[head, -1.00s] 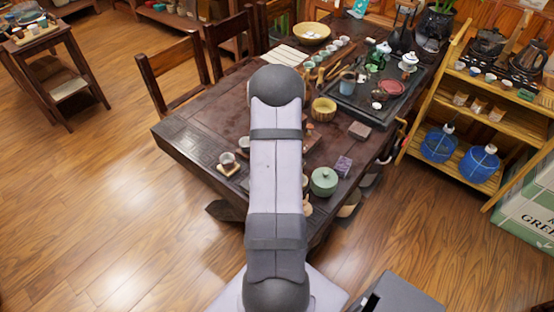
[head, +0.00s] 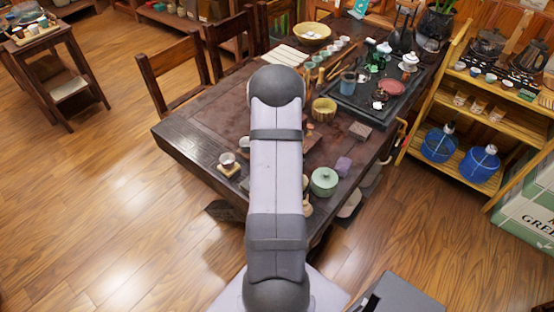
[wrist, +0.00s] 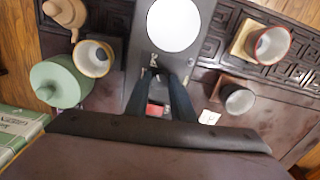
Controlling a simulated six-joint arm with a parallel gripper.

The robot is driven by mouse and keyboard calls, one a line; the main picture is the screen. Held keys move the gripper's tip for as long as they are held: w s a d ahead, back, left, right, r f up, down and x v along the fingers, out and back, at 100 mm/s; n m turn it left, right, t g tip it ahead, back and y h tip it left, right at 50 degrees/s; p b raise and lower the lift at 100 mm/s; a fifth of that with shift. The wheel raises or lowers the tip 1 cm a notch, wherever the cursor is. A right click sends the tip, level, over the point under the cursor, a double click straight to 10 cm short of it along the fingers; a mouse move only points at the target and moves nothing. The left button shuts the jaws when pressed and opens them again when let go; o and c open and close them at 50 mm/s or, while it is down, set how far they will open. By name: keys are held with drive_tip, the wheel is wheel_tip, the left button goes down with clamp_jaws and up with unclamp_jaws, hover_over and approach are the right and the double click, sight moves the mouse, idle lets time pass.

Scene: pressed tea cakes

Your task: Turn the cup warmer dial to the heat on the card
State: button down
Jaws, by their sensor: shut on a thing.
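The cup warmer (wrist: 190,55) is a grey slab with a round white plate (wrist: 173,22), at the top middle of the wrist view. A pale mark shows on the slab just in front of my fingertips. My gripper (wrist: 160,76) has its two dark fingers at the near end of the warmer, shut on what appears to be the dial, which is mostly hidden between them. The dial's setting cannot be read. A small white card (wrist: 208,117) lies to the right of the fingers; its marking is too small to read. In the head view my arm hides the warmer and gripper.
Left of the warmer are a green lidded jar (wrist: 60,82), a cream-rimmed cup (wrist: 93,58) and a tan wooden piece (wrist: 66,12). To the right are a red-rimmed cup (wrist: 270,45) and a dark cup (wrist: 237,98). A small red patch (wrist: 157,108) shows between the fingers.

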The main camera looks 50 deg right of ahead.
idle(0.4)
drive_tip(key=c, duration=1.5)
unclamp_jaws()
drive_tip(key=shift+r, duration=0.1)
drive_tip(key=shift+r+b, duration=0.85)
drive_tip(key=shift+r, duration=2.8)
